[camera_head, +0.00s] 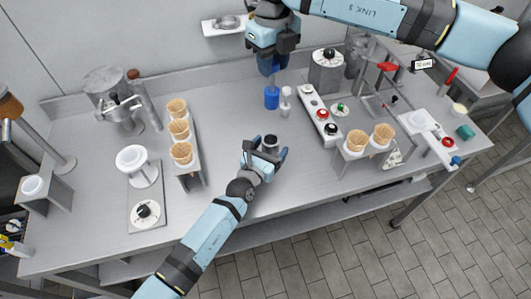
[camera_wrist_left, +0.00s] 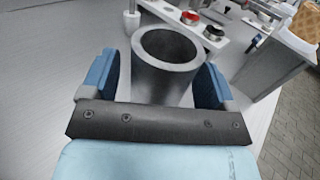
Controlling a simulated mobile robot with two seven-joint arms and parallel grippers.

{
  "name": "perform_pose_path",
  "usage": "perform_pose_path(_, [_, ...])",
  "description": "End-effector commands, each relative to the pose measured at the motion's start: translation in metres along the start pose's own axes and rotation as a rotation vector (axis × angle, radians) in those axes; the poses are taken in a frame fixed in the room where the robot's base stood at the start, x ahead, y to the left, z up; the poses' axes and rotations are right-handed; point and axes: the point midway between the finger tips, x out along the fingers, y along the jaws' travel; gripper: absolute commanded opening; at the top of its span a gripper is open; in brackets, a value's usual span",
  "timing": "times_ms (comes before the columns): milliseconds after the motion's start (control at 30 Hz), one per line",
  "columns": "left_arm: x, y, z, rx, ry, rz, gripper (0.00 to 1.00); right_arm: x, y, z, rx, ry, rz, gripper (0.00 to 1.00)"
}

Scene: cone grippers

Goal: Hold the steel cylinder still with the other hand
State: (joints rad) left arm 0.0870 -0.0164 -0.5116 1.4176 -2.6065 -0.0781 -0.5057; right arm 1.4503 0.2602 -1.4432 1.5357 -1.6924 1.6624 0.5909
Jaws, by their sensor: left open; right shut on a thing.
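The steel cylinder (camera_head: 270,142) is a short, hollow, open-topped grey piece on the steel table in the head view. It also shows upright in the left wrist view (camera_wrist_left: 166,62). My left gripper (camera_head: 267,158) is open, with its blue fingers on either side of the cylinder. In the left wrist view a gap shows between the cylinder and each finger; its lower part is hidden behind the gripper body. My right gripper (camera_head: 272,67) is above the table behind the cylinder, shut on what looks like the top of a blue tool (camera_head: 271,98).
A small white bottle-like thing (camera_head: 286,103) stands right of the blue tool. A panel with red, black buttons (camera_head: 320,112) lies to the right. Cone racks hold waffle cones at left (camera_head: 180,130) and right (camera_head: 358,141).

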Motion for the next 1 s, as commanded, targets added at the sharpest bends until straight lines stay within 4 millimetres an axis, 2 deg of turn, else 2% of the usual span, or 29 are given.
perform_pose_path(233, [0.0009,0.0001,0.0003,0.000,-0.001,0.000,0.81,-0.0002,0.0000,0.0000,0.000,0.000,0.000,0.00])
perform_pose_path(267, [0.0009,0.0001,0.0003,0.000,-0.001,0.000,0.76,-0.0002,0.0000,0.0000,0.000,0.000,0.000,0.00])
perform_pose_path(567, [0.0007,0.0001,0.0003,0.000,-0.001,0.000,0.07,-0.0002,0.0000,0.0000,0.000,0.000,0.000,0.00])
perform_pose_path(600, [0.0007,0.0001,0.0003,0.000,-0.001,0.000,0.44,-0.0002,0.0000,0.0000,0.000,0.000,0.000,0.00])
perform_pose_path(800, [0.0006,0.0002,0.0003,0.000,-0.001,0.000,0.00,-0.0002,0.0000,0.0000,0.000,0.000,0.000,0.00])
perform_pose_path(867, [0.0006,0.0002,0.0003,0.000,-0.001,0.000,0.00,-0.0002,0.0000,0.0000,0.000,0.000,0.000,0.00])
perform_pose_path(900, [0.0006,0.0002,0.0003,0.000,-0.001,0.000,0.53,-0.0002,0.0000,0.0000,0.000,0.000,0.000,0.00])
perform_pose_path(967, [0.0006,0.0001,0.0003,0.000,-0.001,0.000,0.67,-0.0002,0.0000,0.0000,0.000,0.000,0.000,0.00])
perform_pose_path(1000, [0.0006,0.0001,0.0002,0.000,-0.001,0.000,0.68,-0.0002,0.0000,0.0000,0.000,0.000,0.000,0.00])
